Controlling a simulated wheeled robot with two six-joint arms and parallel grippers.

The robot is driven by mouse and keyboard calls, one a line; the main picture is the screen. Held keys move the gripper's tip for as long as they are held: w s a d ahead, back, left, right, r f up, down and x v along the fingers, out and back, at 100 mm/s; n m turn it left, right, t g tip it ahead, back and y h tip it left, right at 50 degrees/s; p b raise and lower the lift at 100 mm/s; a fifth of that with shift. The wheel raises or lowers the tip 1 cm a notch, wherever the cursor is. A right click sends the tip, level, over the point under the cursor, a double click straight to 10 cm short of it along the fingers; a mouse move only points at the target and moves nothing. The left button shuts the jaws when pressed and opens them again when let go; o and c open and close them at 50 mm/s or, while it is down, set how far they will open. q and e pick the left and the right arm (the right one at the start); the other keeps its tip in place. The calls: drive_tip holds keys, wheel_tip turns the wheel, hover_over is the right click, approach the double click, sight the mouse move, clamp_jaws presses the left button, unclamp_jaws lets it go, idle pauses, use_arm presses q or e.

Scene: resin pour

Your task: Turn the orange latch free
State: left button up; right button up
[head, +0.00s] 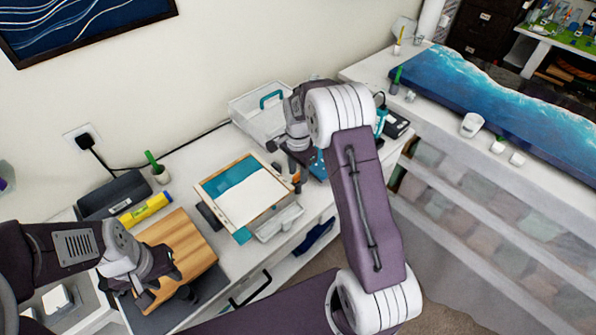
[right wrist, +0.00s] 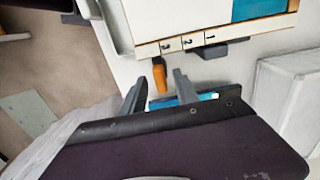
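The orange latch (right wrist: 159,74) is a small upright orange piece at the edge of the white worktop, just below the numbered wooden frame in the right wrist view. In the head view it shows only as a small orange patch (head: 296,178) beside the right gripper. My right gripper (right wrist: 160,73) is open, with one dark finger on each side of the latch; I cannot tell whether either finger touches it. My left gripper (head: 160,285) is open and empty over the wooden board (head: 188,244).
A wooden frame (head: 225,212) with a white and teal panel lies beside the right gripper. A white tray (head: 243,108) stands behind. A blue resin table (head: 460,85) stands at the right.

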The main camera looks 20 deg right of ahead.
clamp_jaws()
drive_tip(key=shift+n, duration=0.3)
drive_tip(key=n+p, duration=0.1)
drive_tip(key=n, duration=0.1)
drive_tip(key=shift+r+n, duration=0.15)
drive_tip(key=shift+n, duration=0.25)
drive_tip(key=n+p, duration=0.1)
drive_tip(key=n, duration=0.4)
drive_tip(key=shift+w, duration=0.1)
drive_tip(key=n+p, duration=0.1)
drive_tip(key=n, duration=0.4)
drive_tip(key=shift+n+p, duration=0.3)
drive_tip(key=shift+n, duration=1.9)
